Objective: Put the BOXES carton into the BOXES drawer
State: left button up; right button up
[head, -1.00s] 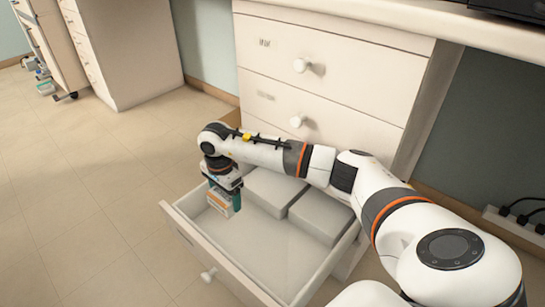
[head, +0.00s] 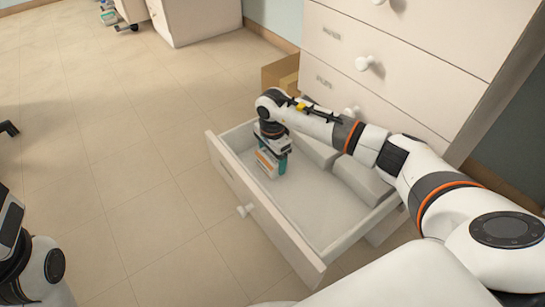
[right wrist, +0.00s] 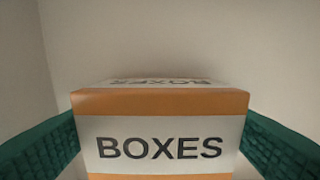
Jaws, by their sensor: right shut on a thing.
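The BOXES carton (right wrist: 160,128), white with orange bands and dark lettering, fills the lower middle of the right wrist view between two green fingers. It also shows small in the head view (head: 266,163). My right gripper (head: 272,160) is shut on the carton and points down inside the open bottom drawer (head: 262,222), near its left front corner. I cannot tell whether the carton touches the drawer floor. Part of my left arm shows at the lower left; its gripper's fingers are not in view.
Two pale grey blocks (head: 363,180) lie along the back of the open drawer, partly behind my right arm. Closed drawers (head: 390,65) with round knobs stand above. A brown cardboard box (head: 281,74) is beside the cabinet. The drawer's middle and front are clear.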

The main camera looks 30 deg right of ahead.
jog(key=o, duration=1)
jog(key=shift+f, duration=0.1)
